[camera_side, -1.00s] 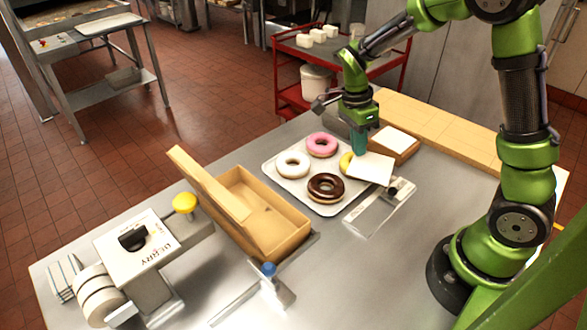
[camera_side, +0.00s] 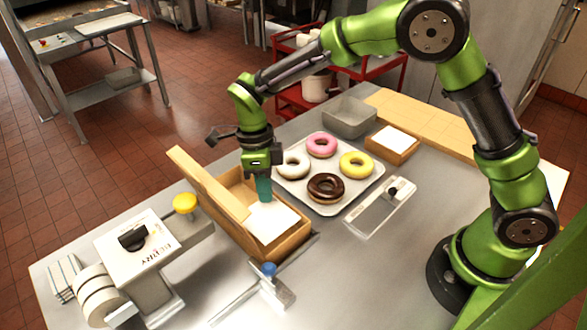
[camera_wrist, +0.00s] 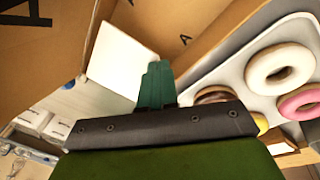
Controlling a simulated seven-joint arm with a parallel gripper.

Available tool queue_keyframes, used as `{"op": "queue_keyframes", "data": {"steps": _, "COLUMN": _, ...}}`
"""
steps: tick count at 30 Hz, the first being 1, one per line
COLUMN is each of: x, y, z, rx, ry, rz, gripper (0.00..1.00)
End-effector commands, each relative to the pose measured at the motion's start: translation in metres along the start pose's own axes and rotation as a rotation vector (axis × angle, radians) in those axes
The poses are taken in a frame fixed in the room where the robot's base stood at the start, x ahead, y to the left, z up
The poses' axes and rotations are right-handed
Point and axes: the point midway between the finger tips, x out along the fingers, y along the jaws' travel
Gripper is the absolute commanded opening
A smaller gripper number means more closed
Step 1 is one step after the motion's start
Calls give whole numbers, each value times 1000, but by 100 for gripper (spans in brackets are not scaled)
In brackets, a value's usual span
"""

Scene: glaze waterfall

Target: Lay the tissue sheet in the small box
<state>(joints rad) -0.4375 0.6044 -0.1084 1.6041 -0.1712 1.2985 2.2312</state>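The tissue sheet (camera_side: 272,221) is a white square inside the open brown small box (camera_side: 238,252). It lies toward the box's near right end, and the side view cannot tell whether it rests on the floor of the box. My gripper (camera_side: 264,194) reaches down into the box, its teal fingers shut at the sheet's far edge. In the wrist view, the teal fingertips (camera_wrist: 156,80) meet the edge of the white sheet (camera_wrist: 118,60). The box's raised lid (camera_side: 207,184) stands along its left side.
A tray (camera_side: 340,211) of several donuts stands right of the box. Behind it are a grey bin (camera_side: 350,117) and a wooden holder (camera_side: 393,154) of white sheets. A scale (camera_side: 381,212) lies to the right. A label machine (camera_side: 145,246) stands to the left.

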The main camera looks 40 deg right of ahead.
Motion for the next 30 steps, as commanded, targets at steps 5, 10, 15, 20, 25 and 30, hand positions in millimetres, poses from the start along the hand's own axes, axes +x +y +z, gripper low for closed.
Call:
{"op": "queue_keyframes", "data": {"steps": 5, "x": 20, "y": -3, "z": 2, "rx": -1, "ry": 1, "rz": 0, "gripper": 0}}
{"op": "queue_keyframes", "data": {"steps": 10, "x": 43, "y": -7, "z": 3, "rx": -1, "ry": 3, "rz": 2, "gripper": 0}}
{"op": "queue_keyframes", "data": {"steps": 15, "x": 57, "y": -10, "z": 5, "rx": -2, "ry": -1, "rz": -1, "gripper": 0}}
{"op": "queue_keyframes", "data": {"steps": 20, "x": 57, "y": -10, "z": 5, "rx": -3, "ry": -1, "rz": -1, "gripper": 0}}
{"op": "queue_keyframes", "data": {"steps": 25, "x": 60, "y": -10, "z": 5, "rx": -3, "ry": 0, "rz": 0, "gripper": 0}}
{"op": "queue_keyframes", "data": {"steps": 30, "x": 60, "y": -10, "z": 6, "rx": -3, "ry": 0, "rz": 0, "gripper": 10}}
